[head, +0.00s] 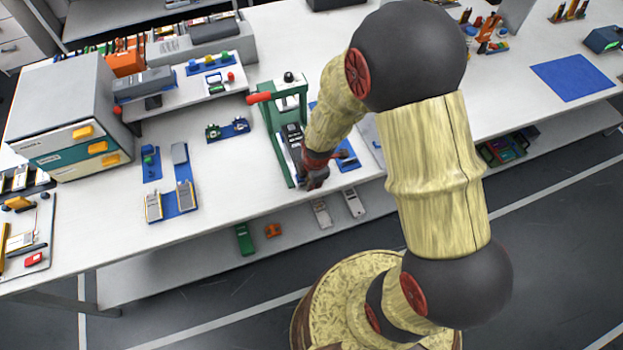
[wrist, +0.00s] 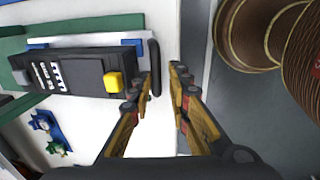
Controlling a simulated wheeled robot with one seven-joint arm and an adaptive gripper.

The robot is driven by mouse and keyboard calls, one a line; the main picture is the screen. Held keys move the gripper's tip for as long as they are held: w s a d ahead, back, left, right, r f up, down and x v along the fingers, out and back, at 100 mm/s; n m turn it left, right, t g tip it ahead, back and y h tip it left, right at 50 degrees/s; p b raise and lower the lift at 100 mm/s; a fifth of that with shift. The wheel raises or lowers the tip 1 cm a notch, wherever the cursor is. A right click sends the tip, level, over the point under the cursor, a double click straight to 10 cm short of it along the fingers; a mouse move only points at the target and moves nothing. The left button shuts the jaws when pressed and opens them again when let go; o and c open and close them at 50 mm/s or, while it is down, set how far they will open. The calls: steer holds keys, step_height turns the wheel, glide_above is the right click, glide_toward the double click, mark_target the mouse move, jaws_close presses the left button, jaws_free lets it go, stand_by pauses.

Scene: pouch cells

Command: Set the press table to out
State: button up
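The press, a green frame with a red-knobbed lever (head: 259,98), stands on the white bench. Its dark press table (head: 291,132) lies low in the frame, its front end near my gripper (head: 316,176). In the wrist view the table (wrist: 75,74) is a dark block with a yellow piece (wrist: 114,81) at one end. A black handle bar (wrist: 155,68) runs across its front. My gripper (wrist: 160,75) is open. In the picture the bar lies between the two fingertips, closer to the left one. I cannot tell whether they touch it.
Blue trays with pale pouch cells (head: 184,194) lie left of the press. A blue holder with small green parts (head: 228,130) is nearer to it. The bench's front edge is close to my gripper; a lower shelf (head: 200,250) holds several items. A blue mat (head: 572,77) lies far right.

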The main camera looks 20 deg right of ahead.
step_height(320, 180, up, 12)
steer(key=s, duration=0.2)
stand_by(0.4)
steer(key=shift+s+f, duration=0.1)
stand_by(0.4)
steer(key=s+r+m+t+b, duration=0.1)
steer(key=s+r+m, duration=0.6)
steer(key=r+m, duration=0.2)
steer(key=s+d+r+m+t+b, duration=0.1)
steer(key=s+r+m+t, duration=0.1)
steer(key=s+r+m, duration=0.5)
step_height(320, 180, up, 6)
steer(key=shift+m, duration=1)
